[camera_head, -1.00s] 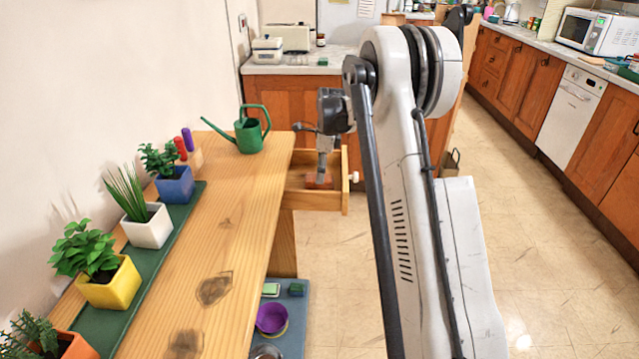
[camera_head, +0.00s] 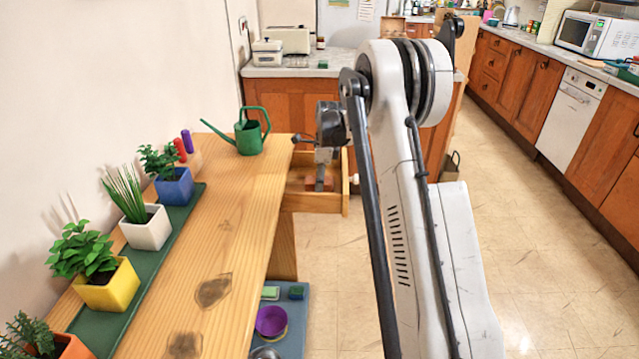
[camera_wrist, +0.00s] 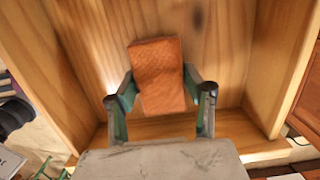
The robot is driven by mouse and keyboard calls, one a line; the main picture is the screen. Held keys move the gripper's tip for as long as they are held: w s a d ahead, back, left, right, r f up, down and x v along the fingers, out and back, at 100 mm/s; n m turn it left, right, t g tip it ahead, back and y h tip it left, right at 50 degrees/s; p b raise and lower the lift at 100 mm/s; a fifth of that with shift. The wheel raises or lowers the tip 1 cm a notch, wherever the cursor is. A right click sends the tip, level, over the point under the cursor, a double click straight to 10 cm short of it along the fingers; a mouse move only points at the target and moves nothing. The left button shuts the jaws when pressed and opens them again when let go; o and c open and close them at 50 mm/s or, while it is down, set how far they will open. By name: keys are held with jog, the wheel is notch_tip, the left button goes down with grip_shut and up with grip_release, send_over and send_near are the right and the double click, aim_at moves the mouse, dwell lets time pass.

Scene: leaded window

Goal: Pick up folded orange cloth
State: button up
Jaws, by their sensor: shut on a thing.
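The folded orange cloth (camera_wrist: 158,72) lies in the open wooden drawer and shows clearly in the wrist view. My gripper (camera_wrist: 162,92) has one finger on each side of the cloth and is shut on it. In the head view, my gripper (camera_head: 321,182) reaches down into the drawer (camera_head: 315,202), and only a small orange patch of the cloth shows beside the fingers. I cannot tell whether the cloth is clear of the drawer floor.
The drawer's walls stand close around my gripper. A green watering can (camera_head: 248,135) stands on the wooden table (camera_head: 235,235) near the drawer. Potted plants line the table's left side. A purple bowl (camera_head: 271,321) sits on a low shelf. Floor to the right is open.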

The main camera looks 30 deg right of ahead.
notch_tip(320, 180, up, 10)
jog(key=shift+p, duration=0.8)
